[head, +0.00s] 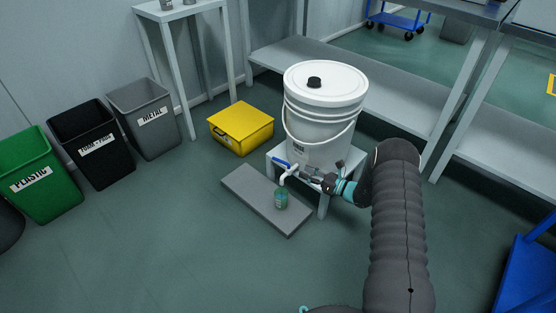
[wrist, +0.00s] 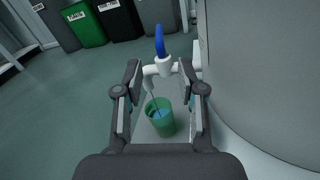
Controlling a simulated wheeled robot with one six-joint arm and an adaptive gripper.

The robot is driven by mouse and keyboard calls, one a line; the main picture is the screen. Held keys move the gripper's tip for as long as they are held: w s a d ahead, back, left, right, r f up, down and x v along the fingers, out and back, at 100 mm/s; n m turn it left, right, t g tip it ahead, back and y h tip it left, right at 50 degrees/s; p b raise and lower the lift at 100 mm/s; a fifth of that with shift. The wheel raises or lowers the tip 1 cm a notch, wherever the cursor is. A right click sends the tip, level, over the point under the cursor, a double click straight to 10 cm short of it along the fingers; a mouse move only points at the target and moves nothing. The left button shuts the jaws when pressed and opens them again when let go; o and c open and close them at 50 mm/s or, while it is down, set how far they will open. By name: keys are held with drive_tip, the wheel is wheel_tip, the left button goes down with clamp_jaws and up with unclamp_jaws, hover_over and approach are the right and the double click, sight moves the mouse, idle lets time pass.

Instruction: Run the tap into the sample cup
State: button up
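The white tap (head: 289,174) sticks out low on the front of a white lidded bucket (head: 318,120). Its blue lever (head: 282,161) points away to the left; in the wrist view the lever (wrist: 160,42) stands up past the white tap body (wrist: 166,68). The translucent green sample cup (head: 281,199) stands upright below the spout. In the wrist view the cup (wrist: 160,116) shows a bluish patch inside, and a thin line runs from the spout towards it. My gripper (head: 306,174) is beside the tap. Its fingers (wrist: 164,78) are apart, with nothing gripped between them.
The cup stands on a grey slab (head: 245,190) on the floor. The bucket stands on a low white stool (head: 323,201). A yellow case (head: 241,128) lies behind the slab. Labelled bins (head: 92,145) stand at the left. The floor in front is clear.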

sight(278, 160)
drive_tip(key=x, duration=1.3)
drive_tip(key=shift+a, duration=0.2)
clamp_jaws()
drive_tip(key=shift+d, duration=0.1)
